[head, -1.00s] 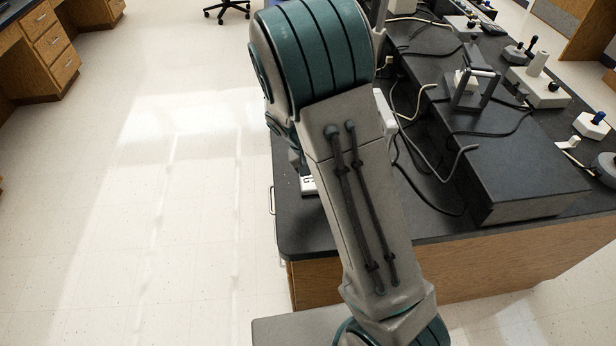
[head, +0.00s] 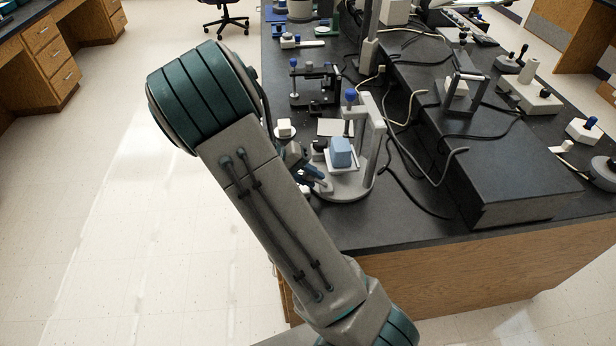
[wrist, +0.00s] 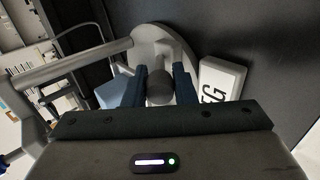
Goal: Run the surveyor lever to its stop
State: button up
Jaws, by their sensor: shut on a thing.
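The surveyor is a light grey stand with a round base (head: 350,190), an upright frame (head: 375,140) and a blue block (head: 341,150) on its table. It stands near the bench's front left corner. In the wrist view its round base (wrist: 160,40) lies beyond my fingers. My gripper (wrist: 159,80) has its two blue fingers on either side of a dark rounded lever knob (wrist: 160,88) and is shut on it. The lever's shaft is mostly hidden. In the head view my gripper (head: 318,182) is at the surveyor's left side, partly hidden by my arm.
A white block with black letters (wrist: 221,80) lies close right of my fingers in the wrist view. A large black box (head: 500,175) and loose cables (head: 420,195) are right of the surveyor. A dark stand (head: 312,85) is behind it. Open floor (head: 130,230) lies left.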

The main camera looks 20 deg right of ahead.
jog(key=o, duration=1)
jog(key=v, duration=1.3)
jog(key=shift+a+r, duration=0.2)
jog(key=shift+a, duration=0.15)
jog(key=shift+w, duration=0.1)
jog(key=s+r+n+t+y+p, duration=0.1)
jog(key=s+r+y, duration=0.3)
jog(key=s, duration=0.6)
jog(key=s+r+n+t+y+p, duration=0.2)
jog(key=s+r+t+y, duration=0.2)
jog(key=s, duration=0.6)
jog(key=shift+s+d+r+y, duration=0.35)
jog(key=shift+d+y, duration=0.15)
jog(key=shift+y, duration=0.1)
